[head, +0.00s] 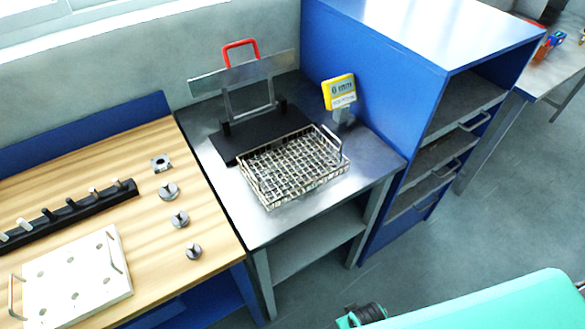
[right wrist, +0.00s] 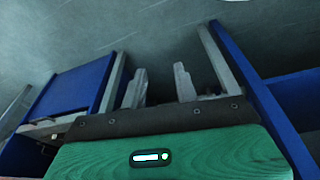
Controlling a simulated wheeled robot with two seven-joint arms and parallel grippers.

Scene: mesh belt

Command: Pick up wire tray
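The wire tray (head: 292,166) is a metal mesh basket with raised handles at its ends. In the head view it lies on the steel table (head: 272,227), partly over a black plate (head: 228,146). It looks empty. My right gripper (right wrist: 159,84) shows in the right wrist view with its two fingers apart and nothing between them, above the floor. In the head view only part of my green right arm shows at the lower right, well apart from the tray. My left gripper is not in either view.
Behind the tray stand a metal frame with a red handle (head: 240,50) and a yellow device (head: 339,92). A blue cabinet (head: 375,75) rises to the right. A wooden bench (head: 140,210) with metal parts and a white block (head: 75,280) is to the left.

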